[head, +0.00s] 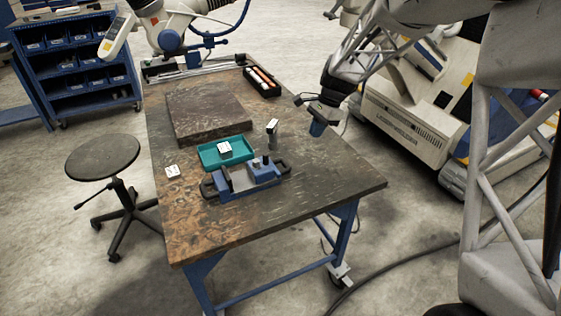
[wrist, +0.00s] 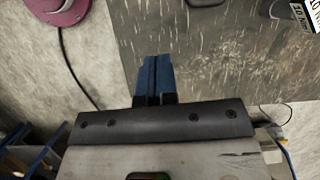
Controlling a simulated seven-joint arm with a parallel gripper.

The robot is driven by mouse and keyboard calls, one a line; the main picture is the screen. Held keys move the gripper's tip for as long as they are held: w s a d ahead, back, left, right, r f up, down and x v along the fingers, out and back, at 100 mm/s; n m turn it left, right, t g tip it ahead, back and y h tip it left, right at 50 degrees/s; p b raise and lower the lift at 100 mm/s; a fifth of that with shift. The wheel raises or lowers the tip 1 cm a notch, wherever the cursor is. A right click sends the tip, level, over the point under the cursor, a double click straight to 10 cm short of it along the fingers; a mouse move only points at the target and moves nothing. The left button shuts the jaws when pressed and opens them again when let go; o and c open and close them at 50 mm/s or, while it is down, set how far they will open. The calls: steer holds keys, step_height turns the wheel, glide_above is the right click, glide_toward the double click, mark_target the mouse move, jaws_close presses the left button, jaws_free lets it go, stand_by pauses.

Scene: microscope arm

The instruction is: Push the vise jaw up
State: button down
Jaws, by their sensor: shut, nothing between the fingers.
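A blue vise (head: 246,192) with black end handles lies near the front edge of the workbench. Its raised blue jaw block (head: 264,175) stands at the right part of the vise, with small dark knobs on top. A pale bar shows in the gap left of that block. My gripper (head: 317,129) hangs beyond the bench's right edge in the head view, apart from the vise and right of it. Its blue fingers (wrist: 156,76) are together and empty in the wrist view, with the bench top beyond them. The vise cannot be made out clearly in the wrist view.
The wooden workbench (head: 310,187) has free room right of the vise. A teal tray (head: 208,156) holding a white block sits behind it. A small upright object (head: 273,128) stands nearby. A dark plate (head: 207,112) and a pen tray (head: 263,82) lie farther back.

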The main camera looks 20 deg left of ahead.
mark_target(256, 174)
steer(key=w+a+f+m, duration=0.1)
steer(key=w+a+f, duration=0.1)
steer(key=a+f, duration=0.2)
steer(key=shift+w+a+f+g, duration=0.3)
steer(key=shift+a+g, duration=0.1)
steer(key=shift+a, duration=0.5)
steer(key=shift+f, duration=0.1)
steer(key=x, duration=1)
steer(key=shift+a, duration=0.1)
steer(key=shift+s+a, duration=0.7)
steer(key=shift+s, duration=0.05)
steer(key=shift+s+a, duration=0.7)
steer(key=shift+s+a, duration=2.7)
steer(key=shift+s, duration=0.2)
